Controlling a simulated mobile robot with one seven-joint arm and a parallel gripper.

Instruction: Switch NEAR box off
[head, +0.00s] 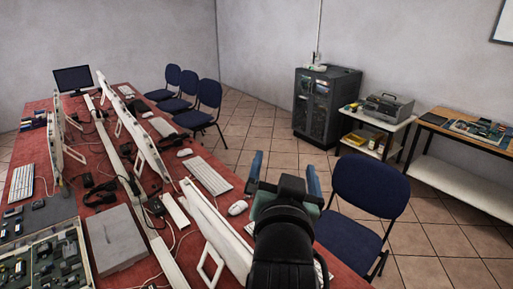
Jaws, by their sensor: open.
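My gripper (284,171) is in the lower middle of the head view, seen from behind. Its two blue-grey fingers stand apart with nothing visible between them. It is over the right edge of the red-topped table (222,162), near a white mouse (238,208). No box marked as the near box can be made out. Dark small boxes and adapters lie among the cables along the table's middle, one nearer (155,206) and one farther (101,196). A white power strip or bar (176,211) lies beside the nearer one. Their switches are too small to read.
White monitors (142,145) stand in a row along the table, with keyboards (207,176) and loose cables around them. A flat grey case (117,239) lies at the near left. A blue chair (368,190) stands right of my gripper. Tiled floor (270,128) is open beyond.

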